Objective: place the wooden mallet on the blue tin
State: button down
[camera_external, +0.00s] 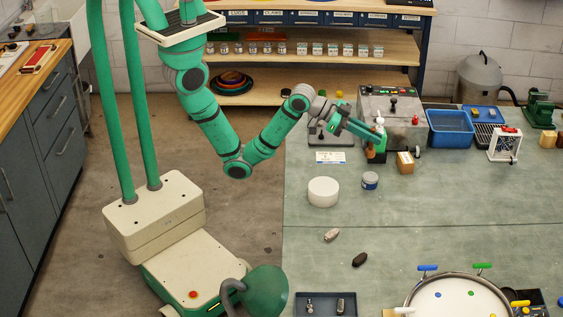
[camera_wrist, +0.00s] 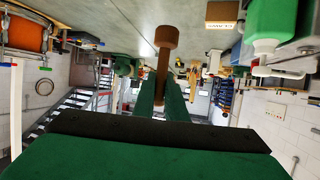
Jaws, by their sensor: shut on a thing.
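My gripper (camera_external: 372,137) is shut on the wooden mallet and holds it over the back part of the bench. In the wrist view the green fingers (camera_wrist: 164,100) close on the mallet's handle, and its brown head (camera_wrist: 167,38) lies beyond the fingertips. In the external view only a little of the mallet (camera_external: 370,152) shows, brown below the fingers. The blue tin (camera_external: 370,181), short and round with a pale band, stands upright on the bench in front of my gripper, apart from the mallet. I cannot make out the tin in the wrist view.
A white round block (camera_external: 323,193) stands left of the tin. A cardboard box (camera_external: 405,163) and a green bottle with a white top (camera_wrist: 270,25) are close to my gripper. A grey machine (camera_external: 393,108) and a blue tray (camera_external: 450,142) stand behind. The bench right of the tin is clear.

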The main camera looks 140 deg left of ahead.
aim_at(373, 156)
jog(key=shift+w+a+f, duration=0.15)
jog(key=shift+w+a, duration=0.1)
jog(key=shift+w, duration=0.15)
jog(key=shift+m+h, duration=0.3)
jog(key=shift+f, duration=3.9)
jog(key=shift+f, duration=0.15)
jog(key=c, duration=1.8)
grip_release()
jog(key=shift+a+r+t, duration=0.1)
jog(key=shift+r+t, duration=0.1)
jog(key=shift+t, duration=0.1)
jog(key=v, duration=0.7)
jog(key=shift+d, duration=0.2)
